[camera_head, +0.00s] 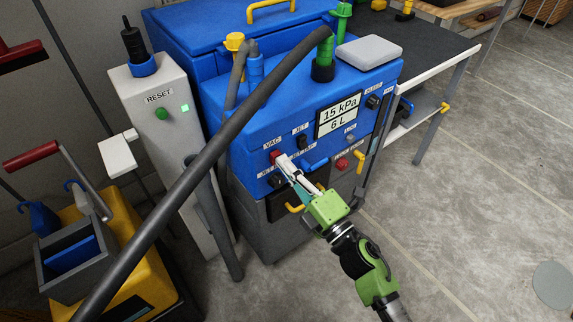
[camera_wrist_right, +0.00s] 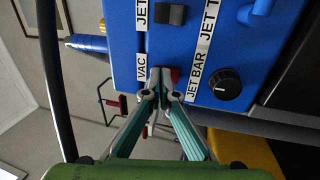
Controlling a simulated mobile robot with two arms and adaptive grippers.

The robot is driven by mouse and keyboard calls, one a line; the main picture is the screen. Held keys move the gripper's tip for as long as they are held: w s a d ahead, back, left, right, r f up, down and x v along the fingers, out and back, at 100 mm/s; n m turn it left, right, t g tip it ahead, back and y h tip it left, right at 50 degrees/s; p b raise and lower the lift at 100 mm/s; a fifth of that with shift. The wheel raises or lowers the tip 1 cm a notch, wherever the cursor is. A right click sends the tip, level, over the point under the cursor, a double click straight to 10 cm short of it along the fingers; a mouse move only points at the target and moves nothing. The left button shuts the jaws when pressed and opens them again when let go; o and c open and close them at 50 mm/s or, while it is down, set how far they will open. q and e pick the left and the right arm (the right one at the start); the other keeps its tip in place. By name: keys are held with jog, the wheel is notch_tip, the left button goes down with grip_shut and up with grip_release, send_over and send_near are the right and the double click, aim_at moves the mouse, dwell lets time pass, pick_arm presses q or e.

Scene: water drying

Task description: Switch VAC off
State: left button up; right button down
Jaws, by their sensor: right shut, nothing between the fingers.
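The VAC switch (camera_head: 275,155) is a small red switch under the VAC label on the front of the blue machine (camera_head: 240,135). My right gripper (camera_head: 282,160) is shut and empty, with its fingertips at the switch. In the right wrist view the fingertips (camera_wrist_right: 160,78) are together beside the VAC label (camera_wrist_right: 141,66), and a sliver of the red switch (camera_wrist_right: 175,76) shows just past them. They cover most of the switch, so its position and whether they touch it cannot be told. My left gripper is not in view.
The black JET switch (camera_head: 302,141) is beside the VAC switch, and a black knob (camera_wrist_right: 229,86) is close by. A thick dark hose (camera_head: 210,150) crosses in front of the machine. A grey RESET box (camera_head: 160,110) stands left.

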jog(key=shift+w+a+r+p, duration=0.15)
jog(key=shift+w+r+p, duration=0.05)
jog(key=shift+r+p, duration=0.3)
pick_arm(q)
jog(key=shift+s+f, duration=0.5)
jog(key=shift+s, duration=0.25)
pick_arm(e)
jog(key=v, duration=0.8)
jog(key=shift+f, duration=0.2)
